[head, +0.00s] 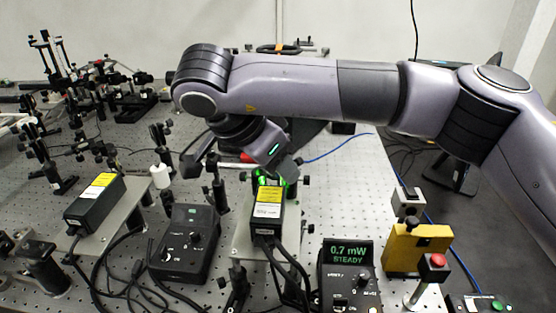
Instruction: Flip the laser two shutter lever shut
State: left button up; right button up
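Two black laser boxes with yellow and white labels are in view. One laser box (266,222) stands front centre on a light plate, and the other laser box (95,203) sits on a plate at the left. I cannot read which is laser two. My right gripper (284,174) reaches in from the right and points down at the far end of the centre box, where a green glow shows. Its fingers are small and partly hidden, so I cannot tell whether they are open or touching anything. I cannot make out a shutter lever. My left gripper is out of view.
A black controller (184,245) stands between the lasers. A power meter (348,275) reads 0.7 mW STEADY. A yellow block (418,247) and a red-button post (433,265) stand at right. Optic mounts crowd the left; cables run in front. Bare perforated bench (350,170) lies right of the gripper.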

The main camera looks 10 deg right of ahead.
jog(key=shift+r, duration=0.15)
jog(key=v, duration=0.7)
dwell(0.3)
jog(key=shift+a, duration=0.15)
